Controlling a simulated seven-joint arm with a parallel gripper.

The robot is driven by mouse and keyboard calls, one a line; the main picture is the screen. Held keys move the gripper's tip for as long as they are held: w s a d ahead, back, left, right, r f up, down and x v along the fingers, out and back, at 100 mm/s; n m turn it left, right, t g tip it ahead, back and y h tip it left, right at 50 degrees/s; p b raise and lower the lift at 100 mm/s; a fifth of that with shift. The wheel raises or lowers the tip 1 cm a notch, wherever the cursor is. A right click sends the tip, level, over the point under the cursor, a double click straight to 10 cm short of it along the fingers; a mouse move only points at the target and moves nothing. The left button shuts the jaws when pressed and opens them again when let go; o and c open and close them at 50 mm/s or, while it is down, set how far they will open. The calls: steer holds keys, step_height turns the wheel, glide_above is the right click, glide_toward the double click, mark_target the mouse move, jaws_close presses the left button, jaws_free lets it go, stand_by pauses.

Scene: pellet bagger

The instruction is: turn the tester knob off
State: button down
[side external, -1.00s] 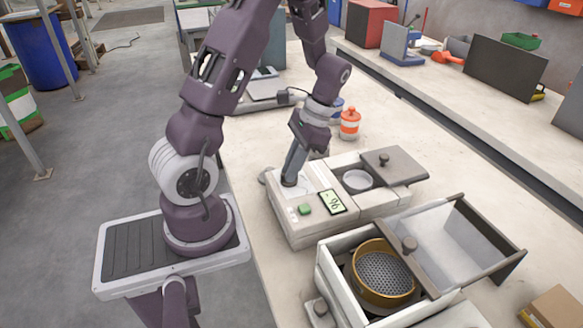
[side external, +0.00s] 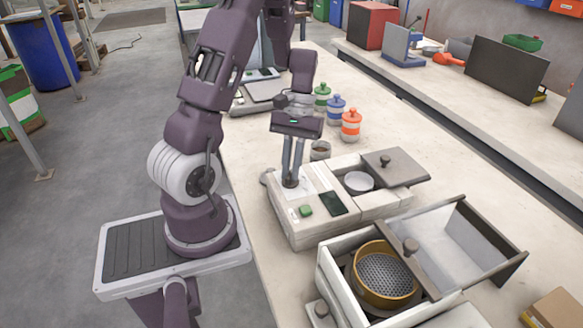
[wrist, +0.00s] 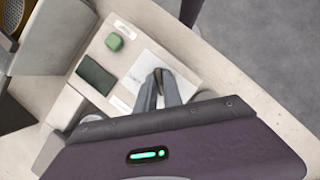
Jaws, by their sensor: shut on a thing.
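The tester (side external: 290,228) is a pale box on the bench with a green button (side external: 306,210), a dark, blank display (side external: 333,203) and a small dark knob (side external: 290,183) at its left. My gripper (side external: 291,176) points down at the knob and is shut on it, and the fingers hide most of it. In the wrist view, the fingertips (wrist: 159,76) meet over the white panel, and the knob is mostly hidden between them. The green button (wrist: 114,41) and dark display (wrist: 97,75) also show there.
A white dish (side external: 359,181) sits in the tester's open well beside a grey lid (side external: 396,165). In front is an open box with a brass-rimmed sieve (side external: 384,274). Jars with blue (side external: 337,108), green and orange lids stand behind.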

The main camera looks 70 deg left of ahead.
steer(key=shift+n+t, duration=0.4)
steer(key=shift+n, duration=0.6)
steer(key=shift+a, duration=0.1)
steer(key=c, duration=1.5)
jaws_free()
steer(key=v, duration=0.7)
steer(key=shift+a, duration=0.1)
steer(key=shift+r, duration=0.1)
